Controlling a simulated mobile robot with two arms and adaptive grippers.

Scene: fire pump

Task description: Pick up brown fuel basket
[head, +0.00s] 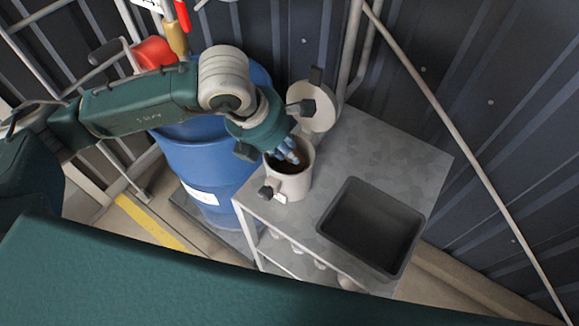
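A pale beige cylindrical housing (294,184) stands upright at the left end of the metal table, with its round lid (318,112) swung open behind it. Its inside looks dark brown. I cannot make out a separate brown fuel basket; the gripper and the rim hide much of the interior. My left gripper (290,154) comes in from the left and points down into the mouth of the housing. Its fingertips are at or just inside the rim. Whether they are open or shut on something is not clear. My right gripper is not in view.
An empty dark grey bin (371,222) stands on the table (395,150) to the right of the housing. The table top behind the bin is clear. A blue barrel (200,165) stands left of the table. A dark corrugated wall (505,75) and a diagonal pipe (430,92) are behind.

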